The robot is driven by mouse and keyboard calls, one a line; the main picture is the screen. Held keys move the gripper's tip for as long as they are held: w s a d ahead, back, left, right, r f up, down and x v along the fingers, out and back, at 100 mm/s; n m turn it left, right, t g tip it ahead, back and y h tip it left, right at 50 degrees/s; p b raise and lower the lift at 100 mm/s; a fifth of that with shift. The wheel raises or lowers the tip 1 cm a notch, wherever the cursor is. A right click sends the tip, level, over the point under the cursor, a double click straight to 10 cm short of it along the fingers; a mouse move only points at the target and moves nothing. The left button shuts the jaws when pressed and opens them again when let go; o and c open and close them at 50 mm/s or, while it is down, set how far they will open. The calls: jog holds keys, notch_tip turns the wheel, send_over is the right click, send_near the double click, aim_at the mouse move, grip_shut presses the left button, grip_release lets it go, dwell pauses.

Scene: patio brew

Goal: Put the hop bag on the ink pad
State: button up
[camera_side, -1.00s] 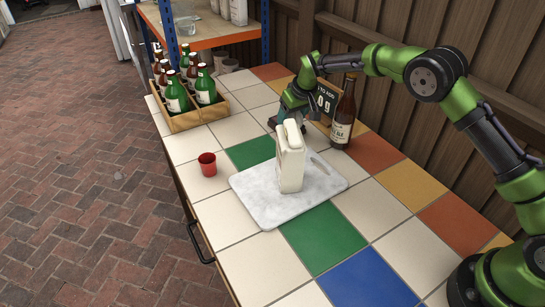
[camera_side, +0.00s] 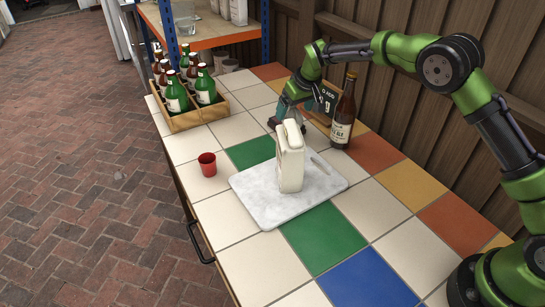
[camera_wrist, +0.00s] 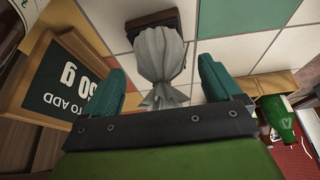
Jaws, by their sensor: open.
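The hop bag (camera_wrist: 160,58) is a pale grey cloth bag with a gathered neck. In the wrist view it stands between the two teal fingers of my gripper (camera_wrist: 161,72), which is open, with gaps at both sides. A dark flat block, which looks like the ink pad (camera_wrist: 146,20), lies just beyond the bag, partly covered by it; I cannot tell whether the bag touches it. In the side view my gripper (camera_side: 284,112) is low over the table behind the white jug, and the bag is hidden there.
A white jug (camera_side: 290,160) stands on a marble board (camera_side: 265,205) in front of my gripper. A brown bottle (camera_side: 344,115) and a chalkboard (camera_wrist: 60,80) are close by. A bottle crate (camera_side: 200,115) and red cup (camera_side: 207,164) are to the left. Front tiles are clear.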

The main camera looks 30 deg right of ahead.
jog(key=s+d+r+m+t+y, duration=0.1)
jog(key=s+r, duration=0.5)
jog(key=r, duration=0.2)
jog(key=s+d+r, duration=0.1)
jog(key=s+r, duration=0.5)
jog(key=r, duration=0.3)
jog(key=s+m+t+y, duration=0.1)
jog(key=s+m, duration=0.2)
jog(key=s, duration=2.4)
jog(key=shift+a+t, duration=0.15)
jog(key=shift+t, duration=0.25)
